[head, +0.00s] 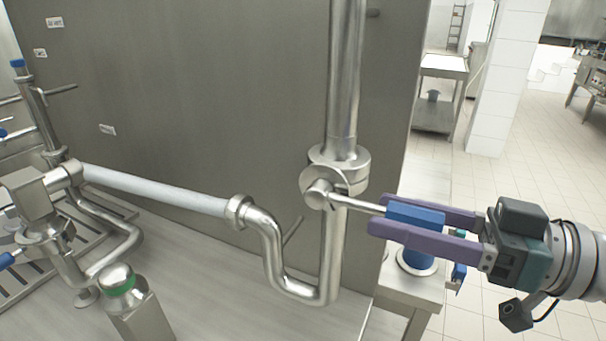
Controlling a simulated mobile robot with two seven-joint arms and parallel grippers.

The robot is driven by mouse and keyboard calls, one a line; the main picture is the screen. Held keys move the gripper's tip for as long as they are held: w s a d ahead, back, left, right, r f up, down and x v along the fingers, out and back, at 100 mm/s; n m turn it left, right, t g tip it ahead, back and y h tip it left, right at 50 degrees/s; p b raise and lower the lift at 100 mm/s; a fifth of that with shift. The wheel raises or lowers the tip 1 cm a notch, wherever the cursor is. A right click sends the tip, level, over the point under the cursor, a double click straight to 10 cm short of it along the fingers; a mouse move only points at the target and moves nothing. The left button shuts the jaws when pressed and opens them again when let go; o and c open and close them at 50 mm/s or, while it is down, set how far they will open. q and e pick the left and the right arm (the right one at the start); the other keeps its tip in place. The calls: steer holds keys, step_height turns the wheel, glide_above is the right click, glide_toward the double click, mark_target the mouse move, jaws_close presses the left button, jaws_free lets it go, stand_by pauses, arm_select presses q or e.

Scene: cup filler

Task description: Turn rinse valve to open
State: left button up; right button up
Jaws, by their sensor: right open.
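A steel valve (318,191) sits on the vertical pipe in the middle of the head view. Its lever points right, roughly level and tilting slightly down, and ends in a blue grip (415,217). My right gripper (372,213) comes in from the right with its purple fingers open, one above and one below the blue grip. The grip lies between the fingers; I cannot tell whether either finger touches it. No readable label marks this valve as the rinse valve. My left gripper is not in view.
A grey panel (210,110) stands behind the pipes. A U-shaped pipe (272,255) runs below the valve to the left. More pipework with blue-tipped levers and a green-banded fitting (120,284) are at left. A blue round object (417,261) is below my right gripper.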

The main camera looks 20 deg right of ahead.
jaws_close()
stand_by(0.4)
stand_by(0.9)
